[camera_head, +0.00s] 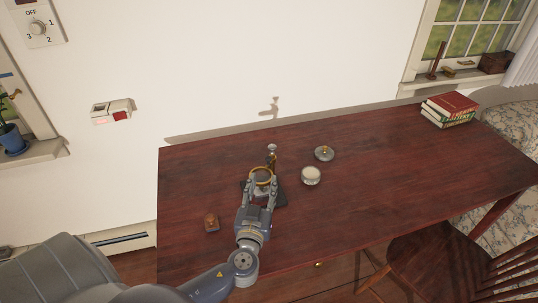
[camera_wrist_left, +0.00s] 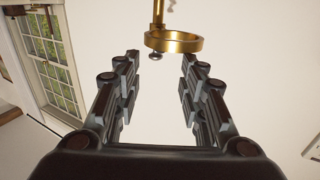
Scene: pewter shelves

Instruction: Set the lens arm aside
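The lens arm is a brass ring (camera_head: 262,170) on a short brass arm, beside an upright post with a pale top (camera_head: 272,148), over a dark base (camera_head: 281,197) on the desk. In the left wrist view the ring (camera_wrist_left: 174,41) hangs from a brass rod beyond the fingertips, with a small knob at its lower left. My left gripper (camera_head: 262,183) is open, its fingers spread just in front of the ring. In the left wrist view the space between its fingers (camera_wrist_left: 160,65) is empty. The gripper hides part of the base. My right gripper is not in view.
On the red-brown desk (camera_head: 400,160), a round pale-topped dish (camera_head: 311,175) and a disc with a brass knob (camera_head: 324,153) stand right of the base. A small brown object (camera_head: 211,222) lies to the left. Books (camera_head: 450,108) are stacked far right. The desk's middle right is clear.

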